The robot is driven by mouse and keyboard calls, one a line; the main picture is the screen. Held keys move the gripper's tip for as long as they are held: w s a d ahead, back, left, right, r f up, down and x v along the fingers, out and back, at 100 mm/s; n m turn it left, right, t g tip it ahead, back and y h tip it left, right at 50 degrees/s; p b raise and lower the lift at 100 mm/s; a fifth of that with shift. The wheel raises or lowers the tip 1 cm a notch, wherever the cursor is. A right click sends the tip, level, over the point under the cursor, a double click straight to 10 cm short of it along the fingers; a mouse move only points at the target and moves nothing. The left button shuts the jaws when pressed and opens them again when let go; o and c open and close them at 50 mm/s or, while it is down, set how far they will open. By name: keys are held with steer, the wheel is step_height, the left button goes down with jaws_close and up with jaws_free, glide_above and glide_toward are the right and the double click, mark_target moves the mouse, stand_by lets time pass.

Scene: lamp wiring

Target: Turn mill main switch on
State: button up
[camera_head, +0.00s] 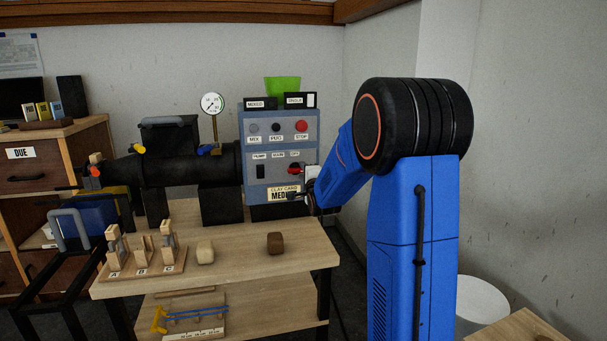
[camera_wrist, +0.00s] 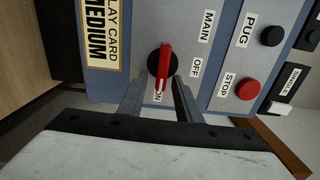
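The main switch, a red handle on a black round base, sits on the grey-blue control panel (camera_head: 246,128). In the wrist view the switch (camera_wrist: 165,62) has its handle pointing down, its end over the ON label (camera_wrist: 158,93). The OFF label (camera_wrist: 196,67) is to the right of it. In the head view the red handle (camera_head: 294,169) lies roughly level. My gripper (camera_wrist: 158,85) is open, one finger on each side of the handle's lower end, with gaps showing. In the head view my gripper (camera_head: 311,186) is at the panel's lower right, its fingers partly hidden.
A red stop button (camera_wrist: 247,89) and black pug button (camera_wrist: 271,36) are near my fingers. The clay card (camera_wrist: 99,28) is left of the switch. A dark pug mill (camera_head: 185,168) stands left of the panel. Two small blocks and wooden pieces are on the table (camera_head: 235,275).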

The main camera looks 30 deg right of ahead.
steer(key=v, duration=1.7)
steer(key=shift+s, duration=0.2)
steer(key=s+a+f+n+g+y, duration=0.1)
steer(key=s+a+f+n+g, duration=0.2)
steer(key=s+a+n, duration=0.3)
steer(key=s+a+f+n+g+y, duration=0.2)
steer(key=s+a+n+g, duration=0.3)
steer(key=s, duration=1.2)
steer(key=s+a+f+n+g+y, duration=0.2)
steer(key=s+a+f+n+g, duration=0.2)
steer(key=s+a+n, duration=0.4)
steer(key=s+f+n, duration=0.1)
steer(key=s+n, duration=0.1)
steer(key=s, duration=0.2)
steer(key=shift+a+g, duration=0.3)
steer(key=shift+s, duration=0.1)
